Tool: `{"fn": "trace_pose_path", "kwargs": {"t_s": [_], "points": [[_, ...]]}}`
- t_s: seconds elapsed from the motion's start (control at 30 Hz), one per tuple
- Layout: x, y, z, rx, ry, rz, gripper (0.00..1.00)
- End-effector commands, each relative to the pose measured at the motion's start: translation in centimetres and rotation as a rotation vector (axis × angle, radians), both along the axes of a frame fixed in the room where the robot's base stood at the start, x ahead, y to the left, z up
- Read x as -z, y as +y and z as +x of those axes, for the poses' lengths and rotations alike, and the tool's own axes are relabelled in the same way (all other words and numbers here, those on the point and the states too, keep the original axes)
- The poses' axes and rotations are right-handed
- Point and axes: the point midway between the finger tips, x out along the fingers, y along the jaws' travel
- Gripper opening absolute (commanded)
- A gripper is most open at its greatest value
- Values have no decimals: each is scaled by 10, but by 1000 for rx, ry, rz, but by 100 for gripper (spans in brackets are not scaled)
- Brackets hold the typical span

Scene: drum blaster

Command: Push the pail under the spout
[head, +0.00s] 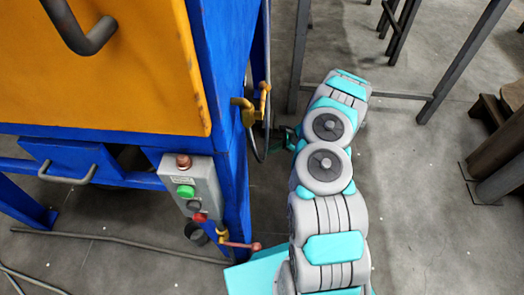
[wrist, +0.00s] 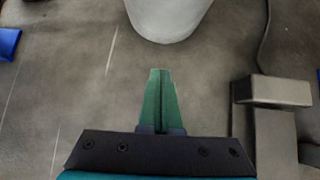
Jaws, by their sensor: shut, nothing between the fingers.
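The pail (wrist: 168,16) is a pale grey rounded body at the top of the wrist view, cut off by the frame edge. My gripper (wrist: 160,72) has its two green fingers together and empty. It points at the pail's near side, with a short gap of floor between in the picture. In the head view only a bit of dark green at my gripper (head: 284,138) shows beside the machine's blue frame; the rest is hidden by my arm. The pail is not visible in the head view, and I cannot make out the spout in either view.
The blue machine (head: 228,110) with its orange door (head: 150,75) stands left of my arm. A control box (head: 190,186) and brass valves (head: 243,108) are on it. A hose (head: 120,243) lies on the floor. A metal frame (head: 462,60) stands right. A grey post (wrist: 272,92) shows right in the wrist view.

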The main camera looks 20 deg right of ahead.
Motion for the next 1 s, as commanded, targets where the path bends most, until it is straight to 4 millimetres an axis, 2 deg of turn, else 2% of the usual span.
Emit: {"fn": "trace_pose_path", "kwargs": {"t_s": [0.1,0.4,0.53,0.7,1.0], "points": [[19,17,4,-4,5,-1,0],[60,55,18,-2,6,-1,0],[55,74,26,-4,3,0,0],[55,86,31,-1,2,0,0],[55,89,32,0,2,0,0]]}}
